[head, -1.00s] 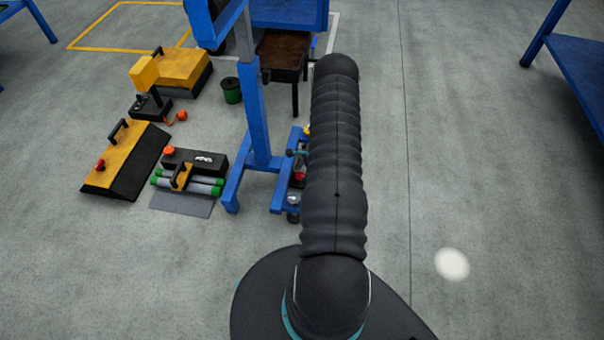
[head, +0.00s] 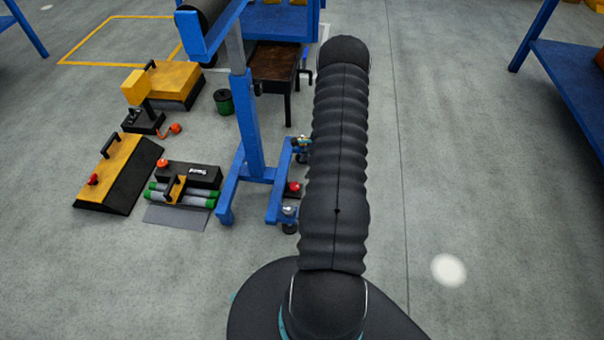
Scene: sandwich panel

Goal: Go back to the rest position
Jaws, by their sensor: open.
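In the head view my arm, in a black ribbed sleeve, rises from my base at the bottom middle and stretches away from the camera. It ends in a rounded dark joint at the top. My gripper is not visible in this view, so I cannot see its fingers or anything near them. The arm covers part of the floor and the right side of a blue stand (head: 252,130).
Left of the stand lie a yellow-black wedge (head: 118,165), a black toolbox (head: 190,174), a yellow-black case (head: 172,82) and a green bin (head: 223,101). A brown-topped table (head: 277,62) stands behind. A blue table (head: 570,75) is at the right. The floor right of my arm is clear.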

